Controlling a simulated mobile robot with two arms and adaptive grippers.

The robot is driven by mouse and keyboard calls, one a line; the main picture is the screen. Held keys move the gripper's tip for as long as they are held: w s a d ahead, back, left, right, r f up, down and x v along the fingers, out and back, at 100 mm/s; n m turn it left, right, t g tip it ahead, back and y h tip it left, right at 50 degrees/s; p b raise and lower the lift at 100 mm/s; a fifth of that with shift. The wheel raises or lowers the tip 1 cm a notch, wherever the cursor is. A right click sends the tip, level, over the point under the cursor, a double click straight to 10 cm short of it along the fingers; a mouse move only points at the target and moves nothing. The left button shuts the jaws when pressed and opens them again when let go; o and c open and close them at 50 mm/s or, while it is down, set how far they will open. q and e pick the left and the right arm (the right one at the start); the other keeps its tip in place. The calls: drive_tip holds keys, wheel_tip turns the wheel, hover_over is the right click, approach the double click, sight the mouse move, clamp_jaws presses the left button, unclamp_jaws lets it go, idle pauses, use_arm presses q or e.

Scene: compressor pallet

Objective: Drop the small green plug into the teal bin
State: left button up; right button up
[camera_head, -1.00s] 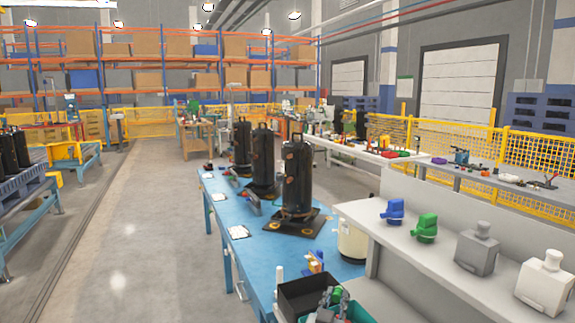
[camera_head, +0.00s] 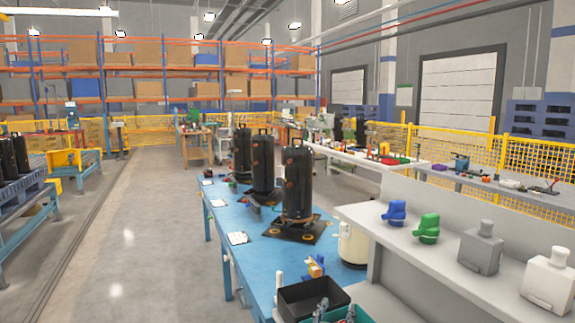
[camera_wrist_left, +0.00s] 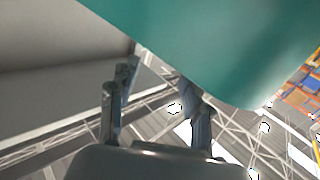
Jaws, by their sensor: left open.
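The teal bin (camera_head: 361,315) shows only in part at the bottom edge of the head view, beside a black bin. Its teal wall (camera_wrist_left: 220,45) fills the top of the left wrist view. My left gripper (camera_head: 335,312) is at the teal bin, with only its fingertips in the picture. In the left wrist view its two fingers (camera_wrist_left: 160,105) are apart, close to the teal wall, with nothing between them. I cannot see the small green plug; the inside of the teal bin is hidden. My right gripper is not in view.
The black bin (camera_head: 300,299) stands on the blue table (camera_head: 262,262) with black compressors (camera_head: 297,185) behind. A cream container (camera_head: 353,243) stands near the grey shelf (camera_head: 400,240). The shelf bears a blue figure-like part (camera_head: 396,213), a green one (camera_head: 427,229) and grey and white ones.

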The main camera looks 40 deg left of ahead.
use_arm(q)
drive_tip(key=v, duration=1.2)
drive_tip(key=s+d+f+m+g+h, duration=0.1)
drive_tip(key=s+d+f+g+h, duration=0.15)
drive_tip(key=f, duration=0.35)
drive_tip(key=s+d+f+m+g+h, duration=0.1)
drive_tip(key=s+f+g, duration=0.25)
drive_tip(key=f, duration=0.25)
drive_tip(key=s+d+f+m+g+h, duration=0.2)
drive_tip(key=s+d+f+g, duration=0.25)
drive_tip(key=s, duration=0.35)
drive_tip(key=s+d+f+m+g+h, duration=0.25)
drive_tip(key=s+d+f, duration=0.2)
drive_tip(key=s, duration=0.25)
wheel_tip(320, 180, down, 25)
drive_tip(key=s+g+y+p, duration=0.1)
drive_tip(key=s+p, duration=0.1)
drive_tip(key=s+a+f, duration=0.2)
drive_tip(key=s+f, duration=0.4)
drive_tip(key=s, duration=0.2)
drive_tip(key=s+a+f+g+p, duration=0.1)
drive_tip(key=s+f, duration=0.6)
drive_tip(key=s, duration=0.1)
drive_tip(key=shift+s+a+g, duration=0.3)
drive_tip(key=shift+s+a, duration=0.05)
